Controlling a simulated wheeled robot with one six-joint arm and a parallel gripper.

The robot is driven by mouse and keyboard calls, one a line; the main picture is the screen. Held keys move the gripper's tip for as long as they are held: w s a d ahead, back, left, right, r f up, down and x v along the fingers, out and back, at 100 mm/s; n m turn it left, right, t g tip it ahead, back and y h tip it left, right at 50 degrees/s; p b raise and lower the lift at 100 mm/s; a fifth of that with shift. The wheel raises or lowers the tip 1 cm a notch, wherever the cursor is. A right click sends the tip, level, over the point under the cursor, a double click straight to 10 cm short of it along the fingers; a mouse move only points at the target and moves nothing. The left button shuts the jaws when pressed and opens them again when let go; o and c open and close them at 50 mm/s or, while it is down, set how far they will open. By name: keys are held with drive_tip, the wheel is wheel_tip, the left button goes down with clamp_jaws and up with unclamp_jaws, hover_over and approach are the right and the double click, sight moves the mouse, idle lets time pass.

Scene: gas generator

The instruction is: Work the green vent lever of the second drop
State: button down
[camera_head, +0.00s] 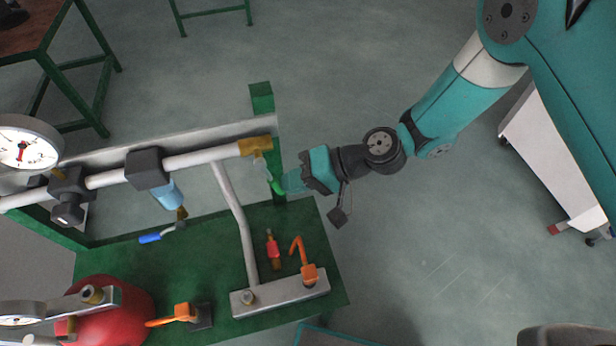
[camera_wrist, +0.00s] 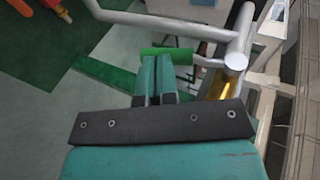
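The green vent lever (camera_head: 277,188) hangs at the end of a short grey stem below the brass pipe end (camera_head: 254,146) in the head view. My gripper (camera_head: 285,183) reaches it from the right, with its tips at the lever. In the wrist view my two teal fingers (camera_wrist: 156,85) lie close together with only a thin gap. The green lever (camera_wrist: 166,51) runs crosswise at their tips. It looks to lie against or just beyond the tips; contact is not clear. I see nothing held between the fingers.
A grey pipe (camera_head: 203,158) with a dark block and gauge (camera_head: 25,143) runs left. A blue lever (camera_head: 150,238), orange levers (camera_head: 298,250) and a red tank (camera_head: 115,305) sit below, around the green base (camera_head: 215,260). Open floor lies right of the base.

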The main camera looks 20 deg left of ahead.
drive_tip(key=shift+s+b+x, duration=0.2)
drive_tip(key=shift+b+x, duration=0.8)
drive_tip(key=shift+x, duration=0.2)
drive_tip(key=shift+d+f, duration=0.1)
drive_tip(key=shift+f, duration=0.05)
drive_tip(key=shift+d, duration=0.1)
drive_tip(key=w+d+b, duration=0.2)
drive_tip(key=w+d, duration=0.3)
drive_tip(key=d, duration=0.8)
drive_tip(key=shift+b, duration=0.35)
